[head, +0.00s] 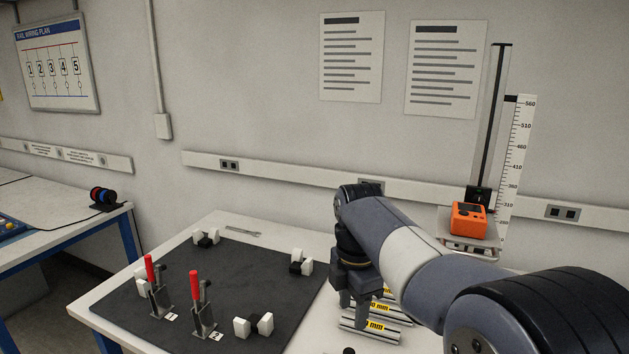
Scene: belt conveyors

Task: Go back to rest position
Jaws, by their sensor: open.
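My gripper (355,310) points down at the right part of the white table (235,224), just right of the dark mat (235,275). Its jaws are open, close to several metal bars (392,333) with yellow "mm" labels. I cannot tell whether the fingers touch a bar. My own arm reaches in from the lower right and hides part of the bars and of the table behind them.
On the mat stand two red-handled toggle clamps (158,295) and several black-and-white blocks (254,325). A wrench (243,231) lies behind the mat. An orange device (468,219) sits on a stand beside a vertical scale (514,150). Another table (50,225) is at left.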

